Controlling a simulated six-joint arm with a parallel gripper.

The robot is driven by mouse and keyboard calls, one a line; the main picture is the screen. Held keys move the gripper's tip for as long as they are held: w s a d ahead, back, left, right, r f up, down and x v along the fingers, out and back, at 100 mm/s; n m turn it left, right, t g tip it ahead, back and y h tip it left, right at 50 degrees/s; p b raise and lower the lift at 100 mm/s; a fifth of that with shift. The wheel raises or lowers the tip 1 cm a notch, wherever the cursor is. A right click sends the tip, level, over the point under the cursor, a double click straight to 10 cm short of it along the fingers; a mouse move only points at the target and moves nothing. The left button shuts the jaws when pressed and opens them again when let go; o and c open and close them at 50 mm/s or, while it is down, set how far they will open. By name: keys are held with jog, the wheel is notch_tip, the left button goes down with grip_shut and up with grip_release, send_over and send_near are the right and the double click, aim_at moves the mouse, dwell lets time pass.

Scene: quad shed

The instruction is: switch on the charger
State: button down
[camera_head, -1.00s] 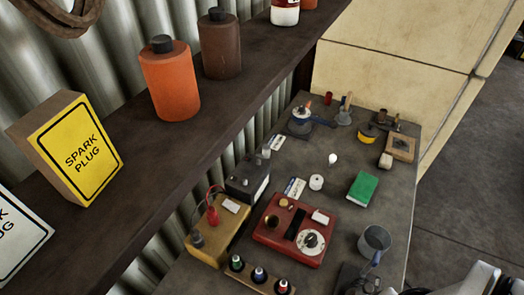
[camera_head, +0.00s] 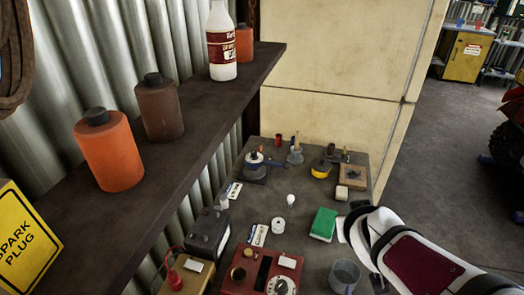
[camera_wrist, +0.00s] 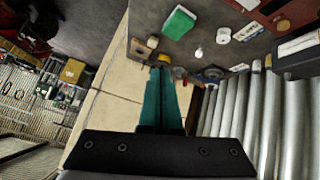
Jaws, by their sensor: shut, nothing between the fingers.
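A red box with a white dial (camera_head: 238,281) stands on the bench at the bottom of the head view, partly cut off. A yellow-tan box (camera_head: 190,276) with a red lead stands left of it, and a dark box (camera_head: 206,233) stands behind. I cannot tell for certain which is the charger. No switch position can be read. The red box also shows at the top right of the wrist view (camera_wrist: 284,14). My gripper (camera_wrist: 160,72) is shut and empty in the wrist view, with teal fingers together. It is well away from these boxes. The head view shows only my white arm.
The bench holds a green box (camera_head: 323,224), a white roll (camera_head: 278,225), a white bulb (camera_head: 291,200) and a glass jar (camera_head: 344,275). A shelf (camera_head: 205,110) with orange and brown canisters overhangs the left side. A cream cabinet (camera_head: 335,90) stands behind.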

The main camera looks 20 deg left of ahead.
jog(key=a+f+n+g+y, duration=0.35)
jog(key=a+n+y, duration=0.6)
jog(key=a, duration=1.05)
jog(key=s+a+f+n+g+y, duration=0.1)
jog(key=s+a+f+n+g, duration=0.2)
jog(key=s, duration=0.5)
jog(key=shift+a+n+g, duration=0.9)
jog(key=shift+n+g, duration=0.15)
jog(key=shift+g, duration=0.2)
send_over(195, 265)
jog(key=f, duration=0.6)
jog(key=shift+s+d+f, duration=0.1)
jog(key=shift+d+f, duration=0.2)
jog(key=shift+d, duration=0.05)
notch_tip(195, 265, down, 2)
jog(key=shift+a+f, duration=0.1)
jog(key=shift+f, duration=0.1)
jog(key=shift+a+f, duration=0.1)
jog(key=shift+f, duration=0.4)
